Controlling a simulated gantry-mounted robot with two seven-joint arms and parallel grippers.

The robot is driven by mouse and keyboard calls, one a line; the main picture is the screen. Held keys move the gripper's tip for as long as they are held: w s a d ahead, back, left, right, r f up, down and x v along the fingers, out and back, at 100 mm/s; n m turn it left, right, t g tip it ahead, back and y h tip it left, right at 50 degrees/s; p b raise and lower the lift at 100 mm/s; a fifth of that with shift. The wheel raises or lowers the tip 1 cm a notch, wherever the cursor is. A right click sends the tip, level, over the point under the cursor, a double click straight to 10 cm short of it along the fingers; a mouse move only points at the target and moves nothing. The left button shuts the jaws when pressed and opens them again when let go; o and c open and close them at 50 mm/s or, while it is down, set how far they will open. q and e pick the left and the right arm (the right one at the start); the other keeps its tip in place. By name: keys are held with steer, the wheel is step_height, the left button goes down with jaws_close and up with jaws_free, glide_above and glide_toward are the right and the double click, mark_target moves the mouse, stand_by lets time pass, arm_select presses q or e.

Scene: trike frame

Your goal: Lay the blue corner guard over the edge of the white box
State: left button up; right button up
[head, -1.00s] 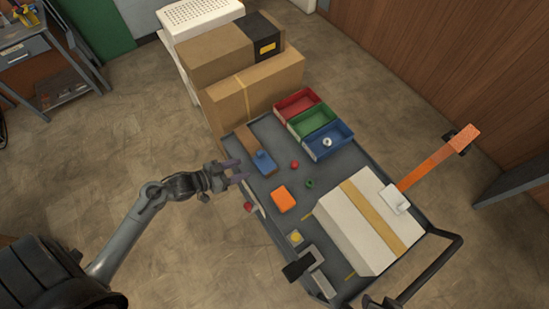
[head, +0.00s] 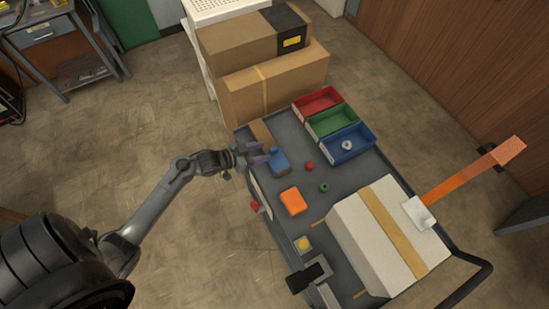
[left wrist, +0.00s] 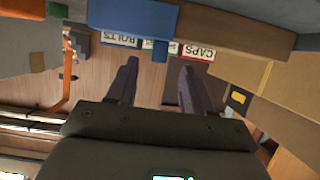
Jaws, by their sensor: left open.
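The blue corner guard (head: 280,163) sits on the grey cart top beside a brown block, near the cart's left edge. It also shows at the top of the left wrist view (left wrist: 135,16). The white box (head: 352,238), with a tan tape band, lies at the cart's right end. My left gripper (head: 259,154) is open and empty, just left of the guard. In the left wrist view its two fingers (left wrist: 158,88) are spread with nothing between them. Whether a finger touches the guard cannot be told. My right gripper is not in view.
Red (head: 318,103), green (head: 332,121) and blue (head: 348,146) bins stand at the cart's back. Brown cartons (head: 285,85) rise behind the guard. An orange block (head: 293,201) and small parts lie between guard and box. An orange bar (head: 460,180) juts past the box.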

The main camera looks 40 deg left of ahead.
mark_target(270, 150)
arm_select(q)
steer(key=x, duration=0.5)
steer(key=shift+d+r, duration=0.15)
jaws_close()
